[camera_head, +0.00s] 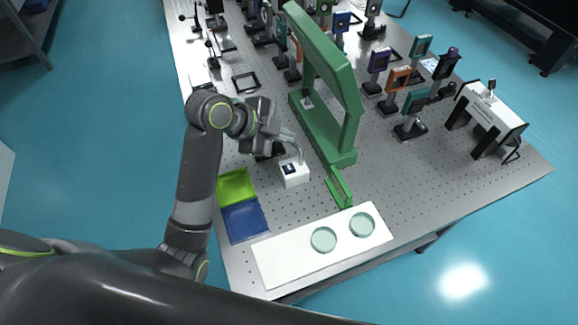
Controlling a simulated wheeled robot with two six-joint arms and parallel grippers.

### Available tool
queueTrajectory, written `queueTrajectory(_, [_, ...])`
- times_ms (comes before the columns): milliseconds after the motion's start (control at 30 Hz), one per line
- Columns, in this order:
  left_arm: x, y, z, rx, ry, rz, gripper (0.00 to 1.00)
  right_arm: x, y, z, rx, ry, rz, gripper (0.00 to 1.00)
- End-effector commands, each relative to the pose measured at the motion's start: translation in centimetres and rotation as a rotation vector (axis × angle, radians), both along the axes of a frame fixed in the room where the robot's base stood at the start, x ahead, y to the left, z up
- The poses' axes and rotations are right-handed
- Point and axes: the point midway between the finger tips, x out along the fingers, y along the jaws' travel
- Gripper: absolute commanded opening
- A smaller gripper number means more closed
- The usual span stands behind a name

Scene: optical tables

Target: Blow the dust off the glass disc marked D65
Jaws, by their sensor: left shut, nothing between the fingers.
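Two pale green glass discs lie on a white mat (282,262) at the table's near edge: a left disc (323,239) and a right disc (362,224). No marking is legible on either, so I cannot tell which is D65, and dust is too fine to see. My left gripper (291,137) is shut and empty, over the table beyond the mat. A small white block (293,174) with a dark square patch and a thin upright piece stands just below the gripper in the picture; I cannot tell whether they touch. My right gripper is not in view.
A green tray (236,186) and a blue tray (245,221) lie left of the block. A tall green frame (335,75) and a low green rack (339,187) stand to the right. Several mounted optics crowd the far table. Bare perforated tabletop (440,170) lies at right.

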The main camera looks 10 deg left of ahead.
Motion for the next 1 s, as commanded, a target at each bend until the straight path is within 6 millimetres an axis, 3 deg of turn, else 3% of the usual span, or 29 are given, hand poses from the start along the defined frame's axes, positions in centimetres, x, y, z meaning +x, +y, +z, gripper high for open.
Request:
queueTrajectory(600, [0.0,0.0,-7.1,0.000,0.003,0.001,0.00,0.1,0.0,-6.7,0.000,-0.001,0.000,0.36])
queueTrajectory(800, [0.0,0.0,-8.5,-0.001,0.001,0.001,0.00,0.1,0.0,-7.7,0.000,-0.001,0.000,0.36])
queueTrajectory(1000, [0.0,0.0,-8.5,0.000,0.001,0.001,0.00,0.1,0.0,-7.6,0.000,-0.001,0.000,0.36])
